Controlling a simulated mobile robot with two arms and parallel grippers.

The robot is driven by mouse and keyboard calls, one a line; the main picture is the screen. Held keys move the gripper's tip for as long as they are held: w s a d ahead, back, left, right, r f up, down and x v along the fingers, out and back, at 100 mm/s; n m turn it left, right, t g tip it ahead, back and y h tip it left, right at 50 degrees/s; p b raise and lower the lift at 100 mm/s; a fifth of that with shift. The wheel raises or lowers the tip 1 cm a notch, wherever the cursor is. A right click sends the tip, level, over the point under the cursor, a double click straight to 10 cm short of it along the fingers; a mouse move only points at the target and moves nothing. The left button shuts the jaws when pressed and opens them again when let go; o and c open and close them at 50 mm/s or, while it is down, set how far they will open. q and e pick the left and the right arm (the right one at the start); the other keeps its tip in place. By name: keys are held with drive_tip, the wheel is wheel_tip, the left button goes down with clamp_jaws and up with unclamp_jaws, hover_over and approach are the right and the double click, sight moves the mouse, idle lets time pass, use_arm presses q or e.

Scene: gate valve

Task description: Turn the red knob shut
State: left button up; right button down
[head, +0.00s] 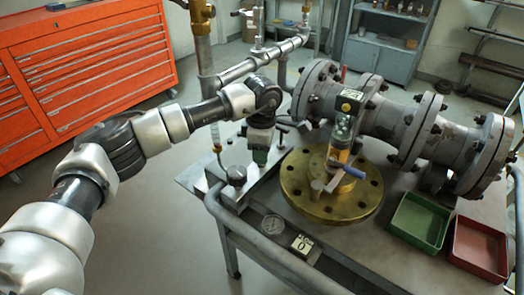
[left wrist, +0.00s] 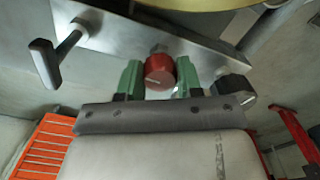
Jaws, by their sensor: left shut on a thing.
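The red knob (left wrist: 159,70) shows in the left wrist view as a short round cap on a small stem at a grey metal plate (left wrist: 115,35). My left gripper (left wrist: 159,82) has its two green fingers on either side of the knob and is shut on it. In the head view, my left gripper (head: 260,155) reaches down over the bench's left part, beside the brass flange (head: 360,208). The knob is hidden there behind the gripper. My right gripper is in neither view.
A grey T-handle (left wrist: 45,62) stands left of the knob. On the bench are a blue-handled valve (head: 348,169), a large flanged pipe (head: 385,122), a round gauge (head: 272,224), a green tray (head: 398,226) and a red tray (head: 458,250). An orange tool cabinet (head: 95,70) stands at left.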

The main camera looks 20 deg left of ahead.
use_arm(q)
drive_tip(key=o, duration=0.9)
drive_tip(key=shift+r, duration=0.1)
wheel_tip(320, 180, up, 11)
drive_tip(key=shift+f, duration=0.15)
